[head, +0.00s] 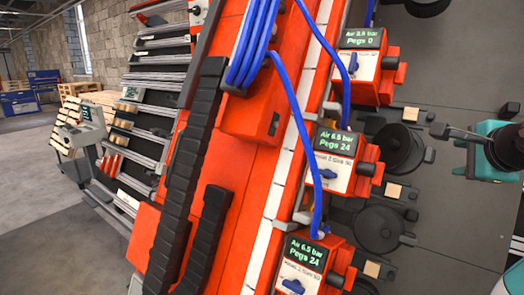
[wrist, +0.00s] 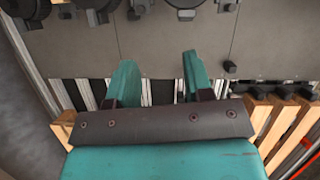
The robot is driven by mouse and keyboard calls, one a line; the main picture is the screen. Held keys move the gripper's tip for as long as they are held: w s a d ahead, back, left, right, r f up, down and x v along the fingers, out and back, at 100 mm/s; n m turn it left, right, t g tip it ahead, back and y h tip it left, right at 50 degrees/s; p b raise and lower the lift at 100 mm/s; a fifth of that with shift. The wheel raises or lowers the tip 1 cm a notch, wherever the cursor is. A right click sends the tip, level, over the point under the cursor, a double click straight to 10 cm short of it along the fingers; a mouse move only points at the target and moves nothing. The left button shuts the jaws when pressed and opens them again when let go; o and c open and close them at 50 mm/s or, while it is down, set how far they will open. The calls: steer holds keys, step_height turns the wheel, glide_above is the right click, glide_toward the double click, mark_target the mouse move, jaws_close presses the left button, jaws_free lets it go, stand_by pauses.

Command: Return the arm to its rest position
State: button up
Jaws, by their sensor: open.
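My gripper (wrist: 160,78) shows in the wrist view with its two teal fingers spread apart. The gap between them is empty. Past the fingertips is a grey plate (wrist: 180,45) with dark fittings along its far edge. Nothing is seen touching the fingers. In the head view, a teal and black part (head: 492,150) at the right edge has the colour of my gripper, but I cannot tell which part of the arm it is.
An orange gantry (head: 235,190) with blue hoses (head: 295,110) fills the middle of the head view. Several orange units with green displays (head: 330,139) line it. Wooden slats (wrist: 285,125) lie beside my gripper. Open grey floor (head: 50,240) is at left.

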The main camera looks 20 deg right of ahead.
steer(key=w+a+f+n+g+y, duration=0.1)
steer(key=w+a+f+n+y, duration=0.15)
steer(key=a+n, duration=0.35)
steer(key=w+a+f+n+y, duration=0.15)
steer(key=a+n+y, duration=0.25)
steer(key=a, duration=0.4)
steer(key=w+a+f+n+g+y, duration=0.1)
steer(key=w+a+f+n+y, duration=0.15)
steer(key=a+n, duration=0.35)
steer(key=s+a+f+n+g+y, duration=0.1)
steer(key=s+a+n+g, duration=0.3)
steer(key=a+n, duration=0.4)
steer(key=s+a+f+n+g+b, duration=0.1)
steer(key=s+a+n+g, duration=0.3)
steer(key=a, duration=0.7)
steer(key=s+f+n, duration=0.1)
steer(key=s+n, duration=0.1)
steer(key=n, duration=0.2)
steer(key=shift+s+a+y, duration=0.25)
steer(key=shift+s+y, duration=0.1)
steer(key=shift+y, duration=0.05)
